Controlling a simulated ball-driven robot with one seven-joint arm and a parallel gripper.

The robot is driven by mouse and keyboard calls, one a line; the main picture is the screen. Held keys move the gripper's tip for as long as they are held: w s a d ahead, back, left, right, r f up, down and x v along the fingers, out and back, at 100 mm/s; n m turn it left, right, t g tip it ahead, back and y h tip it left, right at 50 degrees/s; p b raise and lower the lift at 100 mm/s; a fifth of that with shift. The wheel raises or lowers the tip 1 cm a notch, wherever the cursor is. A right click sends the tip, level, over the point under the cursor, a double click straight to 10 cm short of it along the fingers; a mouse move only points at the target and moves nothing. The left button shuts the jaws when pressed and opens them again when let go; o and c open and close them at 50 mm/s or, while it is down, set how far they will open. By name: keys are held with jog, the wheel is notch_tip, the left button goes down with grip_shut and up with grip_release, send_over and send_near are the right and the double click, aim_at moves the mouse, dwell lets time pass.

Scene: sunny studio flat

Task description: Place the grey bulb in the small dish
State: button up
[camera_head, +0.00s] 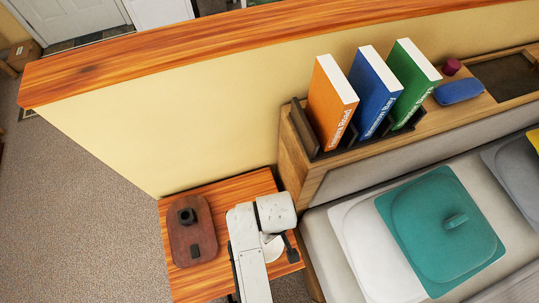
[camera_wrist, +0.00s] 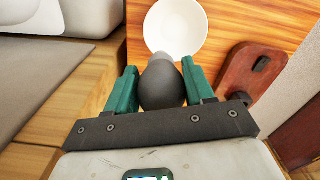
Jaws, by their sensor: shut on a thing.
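The grey bulb (camera_wrist: 162,86) is dark grey with a paler tip. It sits between the green fingers of my gripper (camera_wrist: 161,88), which is shut on it. The small dish (camera_wrist: 188,22) is white and round and lies on the wooden side table just beyond the bulb's tip in the wrist view. The tip overlaps the dish's near rim in that view; I cannot tell the height between them. In the head view my arm covers most of the dish (camera_head: 273,249), and the bulb is hidden.
A reddish-brown board with a dark knob (camera_head: 192,232) lies on the left of the side table (camera_head: 240,186). A wooden shelf (camera_head: 293,160) with three upright books stands behind right. A sofa with a teal cushion (camera_head: 440,232) is to the right. A wall runs behind the table.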

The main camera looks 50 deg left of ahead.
jog(key=shift+n, duration=0.4)
jog(key=s+f+b, duration=0.1)
jog(key=f+b, duration=0.2)
jog(key=f, duration=0.1)
jog(key=s+f+b, duration=0.1)
jog(key=f+b, duration=0.2)
jog(key=f, duration=0.1)
jog(key=s+f+b, duration=0.1)
jog(key=f+b, duration=0.2)
jog(key=shift+s+a+f+b, duration=0.1)
jog(key=shift+a+f+b, duration=0.05)
jog(key=shift+f+b, duration=0.25)
jog(key=o, duration=1.1)
notch_tip(320, 180, up, 7)
jog(key=p, duration=0.7)
jog(key=shift+p, duration=0.3)
